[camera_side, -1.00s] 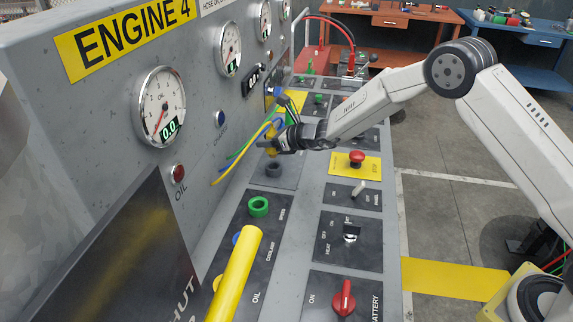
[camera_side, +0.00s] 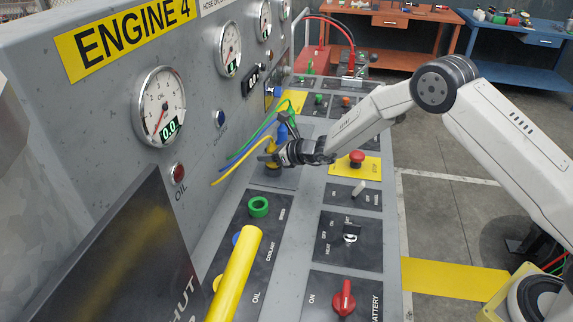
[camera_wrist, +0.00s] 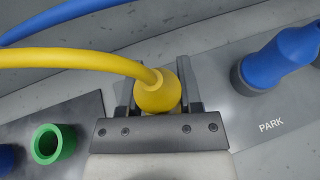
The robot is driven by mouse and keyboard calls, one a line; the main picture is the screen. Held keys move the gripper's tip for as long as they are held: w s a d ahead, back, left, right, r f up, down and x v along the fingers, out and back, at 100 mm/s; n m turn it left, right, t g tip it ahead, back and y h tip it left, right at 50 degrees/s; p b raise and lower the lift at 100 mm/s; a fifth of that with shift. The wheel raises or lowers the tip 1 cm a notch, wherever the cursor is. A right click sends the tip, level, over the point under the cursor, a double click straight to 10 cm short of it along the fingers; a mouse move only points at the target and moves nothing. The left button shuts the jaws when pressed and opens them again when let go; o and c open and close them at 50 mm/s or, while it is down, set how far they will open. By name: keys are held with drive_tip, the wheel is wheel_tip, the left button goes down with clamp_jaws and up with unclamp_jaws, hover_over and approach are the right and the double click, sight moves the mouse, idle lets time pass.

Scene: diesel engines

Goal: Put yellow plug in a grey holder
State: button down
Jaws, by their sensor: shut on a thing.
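My gripper (camera_side: 267,157) is shut on the yellow plug (camera_side: 271,144), low over the console panel. In the wrist view the yellow plug (camera_wrist: 160,92) sits between the two fingers of my gripper (camera_wrist: 160,95), its yellow cable leading off to the left. The grey holder on the panel is hidden now behind or under the gripper and plug. I cannot tell how far the plug's lower end is inside it.
A blue plug (camera_wrist: 285,55) stands beside the PARK label, right of the gripper in the wrist view. An empty green holder (camera_side: 258,206) is nearer the camera. A red stop button (camera_side: 357,157) and a thick yellow bar (camera_side: 235,275) rise from the console.

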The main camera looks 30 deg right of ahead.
drive_tip(key=shift+f, duration=0.15)
drive_tip(key=shift+c, duration=1)
unclamp_jaws()
drive_tip(key=shift+s, duration=0.15)
drive_tip(key=shift+v, duration=3.8)
